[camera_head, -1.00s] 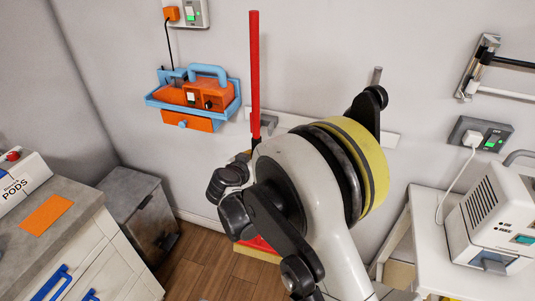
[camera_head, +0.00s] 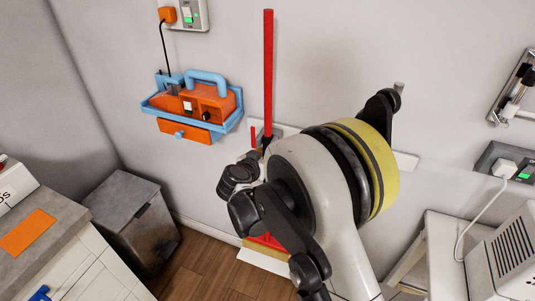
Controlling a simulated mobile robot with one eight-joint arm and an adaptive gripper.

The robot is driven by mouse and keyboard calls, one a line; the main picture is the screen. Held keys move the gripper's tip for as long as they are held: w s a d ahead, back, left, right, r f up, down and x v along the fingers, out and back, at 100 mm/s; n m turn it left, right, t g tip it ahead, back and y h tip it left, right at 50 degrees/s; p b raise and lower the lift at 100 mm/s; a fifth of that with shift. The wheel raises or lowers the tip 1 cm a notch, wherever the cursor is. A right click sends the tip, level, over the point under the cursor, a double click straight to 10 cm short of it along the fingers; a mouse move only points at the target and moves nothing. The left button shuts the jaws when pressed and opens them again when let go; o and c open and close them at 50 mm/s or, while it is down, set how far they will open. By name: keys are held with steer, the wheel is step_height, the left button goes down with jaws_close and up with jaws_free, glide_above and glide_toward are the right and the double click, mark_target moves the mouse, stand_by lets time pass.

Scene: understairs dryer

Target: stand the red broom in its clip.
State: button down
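The red broom (camera_head: 268,70) stands roughly upright near the back wall, left of my arm. Its red head with pale yellow bristles (camera_head: 262,245) shows low down by the floor, partly behind my arm. My gripper is mostly hidden behind my own wrist; a dark part at the handle's lower end (camera_head: 266,143) may belong to it. Whether its fingers are closed on the handle does not show. A white rail (camera_head: 405,160) runs along the wall behind the broom and my arm. The clip cannot be made out clearly; a short red piece (camera_head: 253,137) shows just left of the handle.
A blue caddy with an orange box (camera_head: 208,104) hangs on the wall at left. A grey bin (camera_head: 140,215) stands below it, beside a counter (camera_head: 45,245). A white table (camera_head: 440,250) with a white appliance (camera_head: 505,255) is at right. Wooden floor shows at lower left.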

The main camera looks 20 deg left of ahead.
steer(key=shift+f+b, duration=1.05)
steer(key=shift+f, duration=3.55)
steer(key=shift+w+a, duration=0.1)
steer(key=shift+a, duration=0.05)
steer(key=shift+c, duration=2)
jaws_free()
steer(key=s, duration=1.1)
steer(key=shift+a, duration=0.3)
